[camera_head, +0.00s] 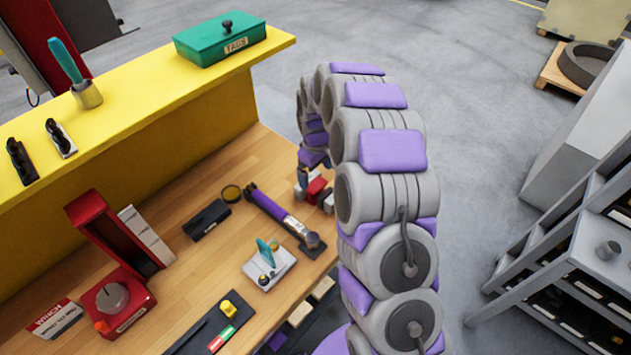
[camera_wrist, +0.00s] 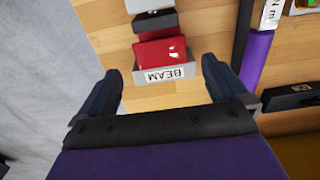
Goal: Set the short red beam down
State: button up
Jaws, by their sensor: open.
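The short red beam (camera_wrist: 160,50) shows in the wrist view over the wooden bench top, beside a grey block labelled BEAM (camera_wrist: 142,76). I cannot tell whether it rests on its grey parts or on the wood. In the head view the red beam (camera_head: 317,189) is at the right edge of the bench, partly hidden by my arm. My gripper (camera_wrist: 161,72) is open, with one dark finger on each side of the labelled block. Wood shows between the fingers and the block, and nothing is held.
The wooden bench (camera_head: 225,270) holds a purple-handled tool (camera_head: 275,210), a black case (camera_head: 206,220) and a grey plate with a teal handle (camera_head: 268,265). A yellow shelf (camera_head: 150,100) with a green TAGS box (camera_head: 220,42) stands behind.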

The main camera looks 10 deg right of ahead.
aim_at(315, 184)
notch_tip(315, 184, up, 9)
jog(key=p, duration=0.1)
jog(key=shift+r, duration=0.15)
dwell(0.5)
jog(key=s+r+m, duration=0.1)
jog(key=s+r, duration=0.2)
jog(key=s, duration=0.4)
jog(key=s+a+r+m+g, duration=0.1)
jog(key=s+r, duration=0.3)
jog(key=s, duration=0.3)
jog(key=s+r+m, duration=0.1)
jog(key=s+r, duration=0.2)
jog(key=s, duration=0.4)
jog(key=s+d+m+b, duration=0.1)
jog(key=s+m, duration=0.3)
jog(key=s, duration=1.7)
jog(key=shift+s+f+g, duration=0.15)
jog(key=shift+f+g, duration=0.25)
